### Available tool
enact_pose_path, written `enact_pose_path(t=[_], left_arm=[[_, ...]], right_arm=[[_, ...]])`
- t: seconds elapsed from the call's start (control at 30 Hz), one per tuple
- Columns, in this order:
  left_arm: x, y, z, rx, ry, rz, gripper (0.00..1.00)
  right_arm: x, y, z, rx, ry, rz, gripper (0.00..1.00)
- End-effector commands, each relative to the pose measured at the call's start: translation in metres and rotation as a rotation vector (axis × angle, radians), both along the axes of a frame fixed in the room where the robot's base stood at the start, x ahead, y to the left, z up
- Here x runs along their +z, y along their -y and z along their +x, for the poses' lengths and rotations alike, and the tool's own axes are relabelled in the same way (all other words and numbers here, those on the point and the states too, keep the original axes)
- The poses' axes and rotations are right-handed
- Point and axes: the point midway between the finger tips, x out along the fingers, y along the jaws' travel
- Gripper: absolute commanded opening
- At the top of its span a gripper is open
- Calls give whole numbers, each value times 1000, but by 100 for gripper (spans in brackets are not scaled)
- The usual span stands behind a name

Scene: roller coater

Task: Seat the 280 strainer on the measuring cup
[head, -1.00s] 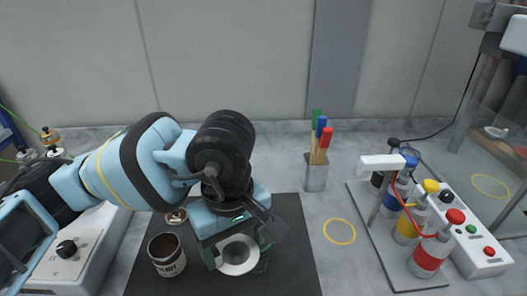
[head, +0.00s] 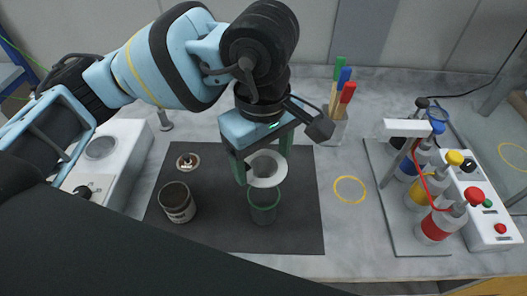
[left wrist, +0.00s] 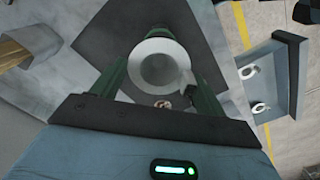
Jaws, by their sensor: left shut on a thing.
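The strainer (head: 270,183), a pale grey cone with a wide flat rim, is held by my left gripper (head: 264,163), whose green fingers are shut on it from both sides. The green, clear measuring cup (head: 263,214) stands upright on the dark mat. In the head view the strainer is just above and behind the cup's mouth and overlaps its far rim; I cannot tell whether they touch. In the left wrist view the strainer's round rim (left wrist: 139,76) shows between the fingers, and hides most of what lies below. My right gripper is not in view.
An open dark can (head: 178,204) and a small round dish (head: 187,161) are on the mat (head: 220,236) to the left. A pen holder (head: 335,130) stands behind. A yellow ring (head: 350,190) marks bare bench. A bottle rack (head: 402,228) stands right.

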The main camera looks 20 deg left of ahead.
Motion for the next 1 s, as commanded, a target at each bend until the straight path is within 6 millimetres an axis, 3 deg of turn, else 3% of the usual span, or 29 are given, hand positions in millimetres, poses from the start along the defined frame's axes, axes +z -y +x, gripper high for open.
enact_pose_path(t=[0.53,1.0], left_arm=[[-42,0,0,-1,-7,1,52],[-47,0,0,0,1,1,52]], right_arm=[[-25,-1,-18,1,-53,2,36],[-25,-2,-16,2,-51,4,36]])
